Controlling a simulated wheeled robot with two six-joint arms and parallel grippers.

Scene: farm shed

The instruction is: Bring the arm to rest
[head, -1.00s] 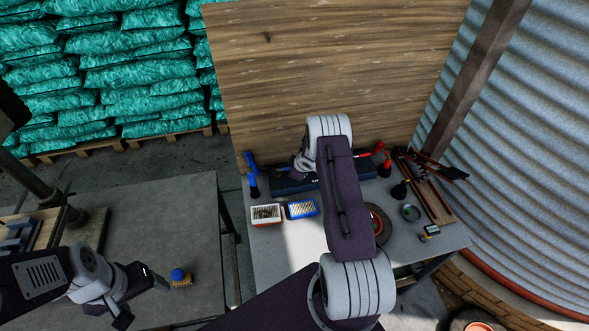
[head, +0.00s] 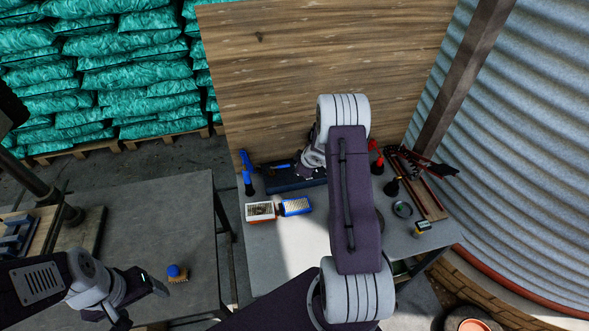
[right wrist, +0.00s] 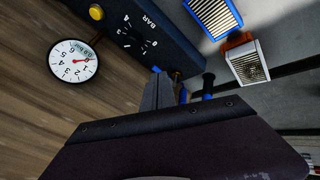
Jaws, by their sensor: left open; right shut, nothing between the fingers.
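My right arm reaches over the workbench (head: 270,262) in the head view, and its links hide its gripper there. In the right wrist view my right gripper (right wrist: 163,88) is shut and empty. Its fingers are close to a dark blue box with a BAR dial (right wrist: 145,35) and a white round gauge (right wrist: 73,61). That box (head: 292,179) lies at the back of the bench in the head view. My left gripper (head: 145,288) is open and empty at the lower left, beside a brush with a blue knob (head: 177,272).
An orange-and-white filter (head: 260,211) and a blue-framed one (head: 296,206) lie on the bench. Blue (head: 247,175) and red-topped (head: 376,160) tools stand near its back. A wooden board (head: 330,60) rises behind. The dark left table (head: 160,215) has clear room.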

